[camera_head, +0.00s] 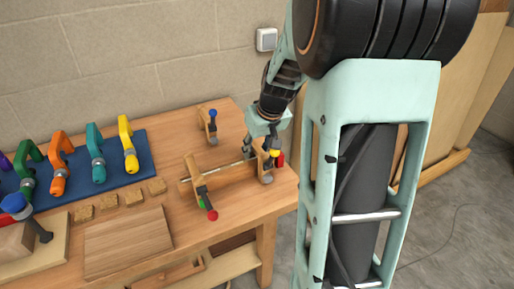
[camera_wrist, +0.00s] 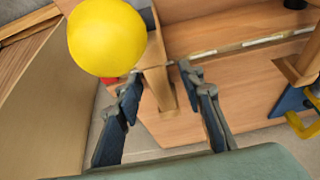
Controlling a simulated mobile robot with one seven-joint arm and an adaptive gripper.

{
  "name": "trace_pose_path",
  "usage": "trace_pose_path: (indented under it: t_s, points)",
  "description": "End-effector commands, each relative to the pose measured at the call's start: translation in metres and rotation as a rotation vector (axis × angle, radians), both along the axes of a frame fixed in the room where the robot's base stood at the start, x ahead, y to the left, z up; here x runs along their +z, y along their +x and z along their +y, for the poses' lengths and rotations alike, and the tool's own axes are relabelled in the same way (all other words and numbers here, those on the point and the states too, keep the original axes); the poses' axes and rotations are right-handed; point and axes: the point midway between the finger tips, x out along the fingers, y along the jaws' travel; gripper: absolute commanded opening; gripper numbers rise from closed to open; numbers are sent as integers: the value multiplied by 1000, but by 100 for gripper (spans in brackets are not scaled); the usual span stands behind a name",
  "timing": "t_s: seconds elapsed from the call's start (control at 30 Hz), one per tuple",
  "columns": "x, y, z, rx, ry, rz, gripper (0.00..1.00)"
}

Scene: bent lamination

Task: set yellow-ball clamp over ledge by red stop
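The yellow-ball clamp stands at the right end of the wooden form (camera_head: 230,183); its yellow ball (camera_head: 275,153) shows in the head view. The ball looms large at upper left in the wrist view (camera_wrist: 107,37). My gripper (camera_wrist: 160,72) has its fingers apart, on either side of a wooden bar (camera_wrist: 158,85), with narrow gaps visible. In the head view my gripper (camera_head: 266,140) is at this clamp, and my arm partly hides it. The red stop (camera_head: 281,159) is just right of the ball; a red sliver (camera_wrist: 107,79) shows below the ball. Contact with the ledge is unclear.
A red-ball clamp (camera_head: 201,187) sits at the form's left end. A blue-ball clamp (camera_head: 209,123) stands behind. Several coloured clamps lie on a blue mat (camera_head: 141,148) at left. Small wooden blocks and a board (camera_head: 128,238) lie in front. Bare bench lies between.

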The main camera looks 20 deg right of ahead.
Motion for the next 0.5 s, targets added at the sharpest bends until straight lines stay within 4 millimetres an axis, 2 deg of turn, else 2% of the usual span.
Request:
trace_pose_path:
  t_s: [0.13, 0.23, 0.5]
  points:
    - [7, -2, 0, 0, -1, -2, 36]
    - [21, -7, -1, -1, -2, -4, 36]
    - [74, -28, -2, -1, -3, -7, 36]
